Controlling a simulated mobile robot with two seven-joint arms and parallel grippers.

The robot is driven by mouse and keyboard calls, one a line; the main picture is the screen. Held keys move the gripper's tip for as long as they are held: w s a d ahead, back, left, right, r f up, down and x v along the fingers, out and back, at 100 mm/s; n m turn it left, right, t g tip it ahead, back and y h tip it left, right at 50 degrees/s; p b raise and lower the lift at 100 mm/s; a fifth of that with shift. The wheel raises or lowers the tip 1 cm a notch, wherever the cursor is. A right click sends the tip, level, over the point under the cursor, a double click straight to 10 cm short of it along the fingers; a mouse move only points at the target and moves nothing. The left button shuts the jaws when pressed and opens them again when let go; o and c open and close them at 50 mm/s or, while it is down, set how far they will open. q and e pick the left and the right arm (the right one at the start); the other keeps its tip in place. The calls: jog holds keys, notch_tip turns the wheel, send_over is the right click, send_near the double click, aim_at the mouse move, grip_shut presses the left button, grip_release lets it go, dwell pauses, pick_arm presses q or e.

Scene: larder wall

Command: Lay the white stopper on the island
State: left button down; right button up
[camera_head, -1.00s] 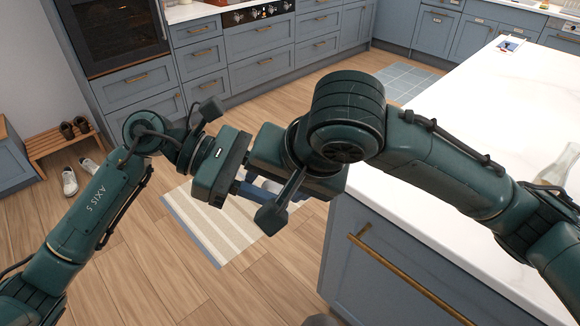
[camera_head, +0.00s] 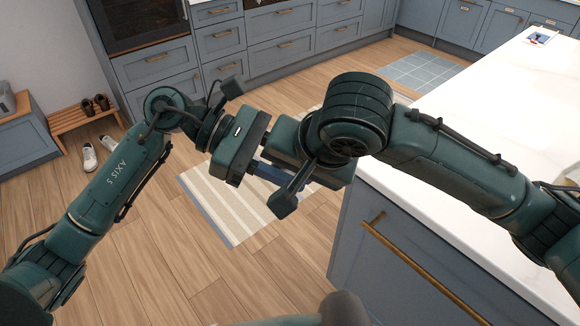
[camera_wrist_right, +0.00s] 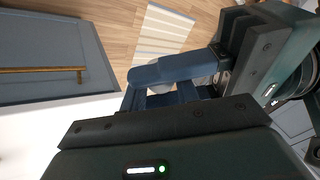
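The island (camera_head: 500,105) has a white top and blue-grey sides, and stands on the right of the head view. My left gripper (camera_head: 266,171) and my right gripper (camera_head: 288,180) meet in the air left of the island, over the floor. In the wrist view, blue fingers (camera_wrist_right: 172,70) cross close together. A small pale grey patch (camera_wrist_right: 205,79) shows beside them; it may be the white stopper, but too little shows to be sure. The fingers and gripper bodies hide most of the space between the fingers, so I cannot tell which gripper holds anything.
A striped rug (camera_head: 228,205) lies on the wooden floor below the grippers. Brass handles (camera_head: 420,270) mark the island's side. A small card (camera_head: 541,38) lies at the island's far end. A shoe bench (camera_head: 82,118) stands at the left. The visible near worktop is largely clear.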

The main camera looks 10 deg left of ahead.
pick_arm(q)
jog(key=shift+d, duration=0.1)
pick_arm(e)
jog(key=shift+s+a+r, duration=0.1)
jog(key=shift+a+r, duration=0.05)
jog(key=shift+a, duration=0.05)
jog(key=shift+c, duration=1.3)
pick_arm(q)
jog(key=c, duration=1.4)
grip_release()
pick_arm(e)
jog(key=shift+c, duration=0.4)
pick_arm(q)
jog(key=o, duration=0.4)
pick_arm(e)
jog(key=shift+d, duration=0.1)
